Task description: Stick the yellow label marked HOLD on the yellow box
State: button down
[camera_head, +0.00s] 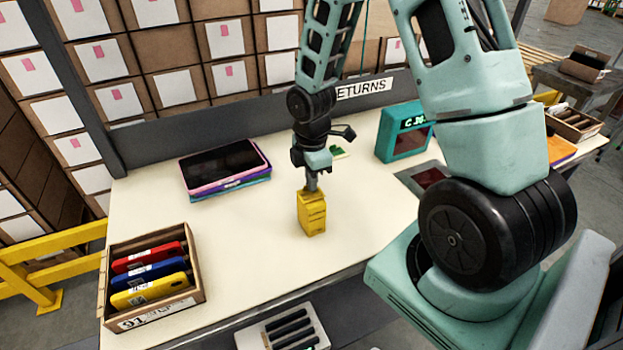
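The yellow box (312,214) stands upright on the pale table, near its middle. Dark marks show on its front face, too small to read. My gripper (312,183) points down right at the top of the yellow box, touching it or just above it. Its fingertips are too small and dark to tell whether they are open or shut, or whether they hold a label. I cannot read HOLD on anything.
A wooden tray (200,282) with red, blue and yellow items stands front left. Stacked tablets (225,165) lie back left. A teal display device (402,131) stands back right. A low grey panel marked "ETURNS" (364,89) runs behind. Table left of the box is clear.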

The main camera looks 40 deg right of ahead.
jog(key=shift+f, duration=0.2)
dwell(0.4)
jog(key=c, duration=2.1)
grip_release()
jog(key=o, duration=0.5)
notch_tip(320, 180, up, 24)
jog(key=p, duration=0.7)
jog(key=shift+f, duration=0.25)
